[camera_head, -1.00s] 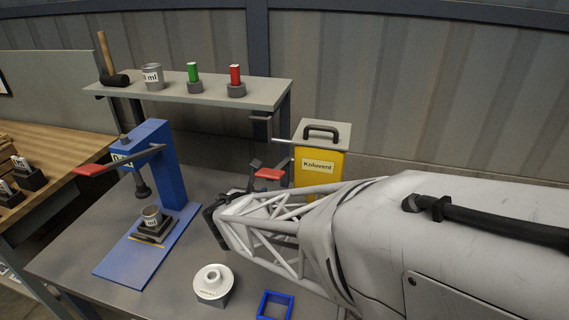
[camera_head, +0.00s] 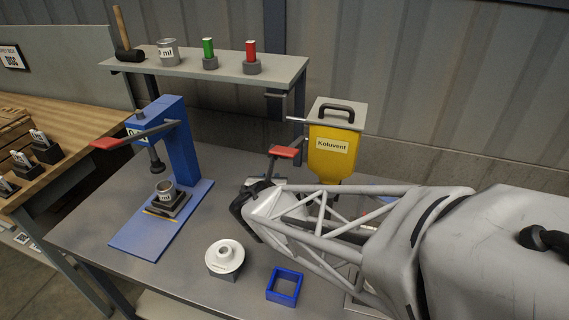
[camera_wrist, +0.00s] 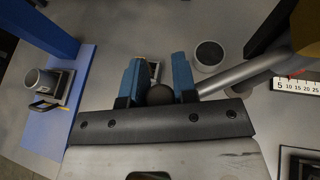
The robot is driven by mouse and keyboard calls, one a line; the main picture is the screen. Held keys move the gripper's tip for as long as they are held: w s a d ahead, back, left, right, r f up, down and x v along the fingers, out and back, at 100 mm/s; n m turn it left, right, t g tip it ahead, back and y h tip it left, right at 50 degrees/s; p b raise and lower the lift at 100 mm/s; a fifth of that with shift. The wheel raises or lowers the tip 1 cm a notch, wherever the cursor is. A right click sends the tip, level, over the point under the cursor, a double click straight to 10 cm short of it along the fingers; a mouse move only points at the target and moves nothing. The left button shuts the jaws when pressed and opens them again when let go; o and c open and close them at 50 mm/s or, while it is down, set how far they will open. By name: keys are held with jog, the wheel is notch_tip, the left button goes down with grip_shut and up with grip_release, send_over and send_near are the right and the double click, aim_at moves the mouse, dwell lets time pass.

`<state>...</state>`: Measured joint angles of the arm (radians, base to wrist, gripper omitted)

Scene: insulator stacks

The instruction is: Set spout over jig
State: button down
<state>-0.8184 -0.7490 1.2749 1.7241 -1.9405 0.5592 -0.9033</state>
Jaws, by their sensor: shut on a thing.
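My gripper (camera_wrist: 158,78) shows in the wrist view, its two blue fingers closed around a dark ball-shaped knob (camera_wrist: 160,95). A grey bar (camera_wrist: 250,70) runs from beside the right finger up toward the yellow Koluvent hopper (camera_head: 333,150). It seems to carry the knob, but the joint is hidden behind the finger. I cannot make out the spout's outlet. Which item is the jig is unclear; a white flanged piece (camera_head: 224,255) sits on a grey block near the front. In the head view my arm hides the fingers.
The blue press (camera_head: 180,150) stands left with a can (camera_head: 165,188) on its dark block. A blue square frame (camera_head: 285,285) lies near the front. A round grey cup (camera_wrist: 208,54) stands just beyond the right finger. A shelf (camera_head: 215,72) crosses the back.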

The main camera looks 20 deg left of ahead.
jog(key=c, duration=0.9)
grip_release()
jog(key=shift+w, duration=0.1)
jog(key=shift+w+a+m+h, duration=0.8)
jog(key=shift+w+m+h, duration=2.3)
jog(key=shift+w+h, duration=0.75)
jog(key=shift+v, duration=3.8)
jog(key=w+a+r+n+t+y, duration=0.1)
jog(key=a+r+y, duration=0.1)
jog(key=r, duration=0.6)
jog(key=w+a+r+t+y, duration=0.1)
jog(key=w+a+r+y, duration=0.15)
jog(key=r, duration=0.65)
jog(key=s+d+r+m, duration=0.2)
jog(key=d+r, duration=0.6)
jog(key=r, duration=0.2)
jog(key=shift+d+r+m+h, duration=0.25)
jog(key=shift+r+m+h, duration=0.05)
jog(key=shift+m+h, duration=0.1)
